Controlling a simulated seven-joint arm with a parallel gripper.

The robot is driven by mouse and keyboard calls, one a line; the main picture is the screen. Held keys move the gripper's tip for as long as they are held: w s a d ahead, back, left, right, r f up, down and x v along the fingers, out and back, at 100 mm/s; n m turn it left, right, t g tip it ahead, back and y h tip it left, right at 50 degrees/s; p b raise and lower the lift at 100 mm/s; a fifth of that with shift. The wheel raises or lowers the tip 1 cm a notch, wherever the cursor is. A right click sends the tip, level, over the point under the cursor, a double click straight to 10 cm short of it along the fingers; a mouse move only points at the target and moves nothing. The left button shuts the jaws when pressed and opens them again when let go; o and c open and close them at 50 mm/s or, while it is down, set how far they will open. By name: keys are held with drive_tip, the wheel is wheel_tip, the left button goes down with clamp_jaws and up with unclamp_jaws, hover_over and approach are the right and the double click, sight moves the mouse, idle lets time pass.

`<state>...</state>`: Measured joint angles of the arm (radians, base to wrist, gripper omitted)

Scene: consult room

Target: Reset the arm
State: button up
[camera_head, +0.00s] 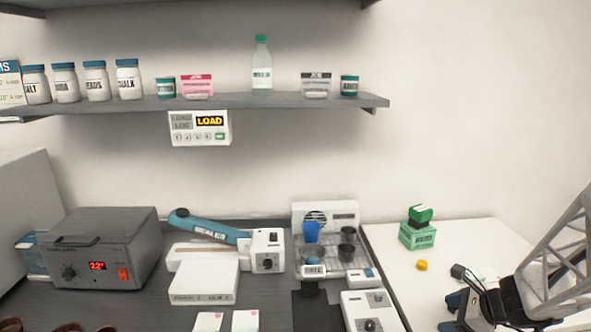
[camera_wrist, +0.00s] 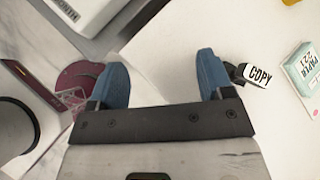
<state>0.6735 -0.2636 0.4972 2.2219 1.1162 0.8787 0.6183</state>
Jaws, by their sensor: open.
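My gripper (camera_head: 448,312) is at the lower right of the head view, over the white table top, partly cut off by the frame edge. In the wrist view, the two blue fingers of my gripper (camera_wrist: 163,80) stand wide apart with nothing between them. A black and white block marked COPY (camera_wrist: 258,76) is just right of the right finger, apart from it as far as I can tell. A maroon round object (camera_wrist: 75,78) lies beyond the left finger, partly hidden by it.
A paper box (camera_wrist: 302,70) is at the wrist view's right. In the head view, a green box (camera_head: 417,236) with a stamp on top and a yellow disc (camera_head: 421,265) are on the white table. A grey power unit (camera_head: 103,250) and several devices crowd the dark bench. A shelf (camera_head: 225,101) holds jars.

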drive_tip(key=s+a+r+n+g+h, duration=0.2)
drive_tip(key=s+a+r+n+h, duration=0.1)
drive_tip(key=s+a+r+n, duration=0.4)
drive_tip(key=s+a+r+n+g+h, duration=0.2)
drive_tip(key=s+a+r+n, duration=0.6)
drive_tip(key=a+n, duration=0.6)
drive_tip(key=shift+s+n+h, duration=0.5)
drive_tip(key=shift+s+n, duration=0.5)
drive_tip(key=shift+n, duration=0.6)
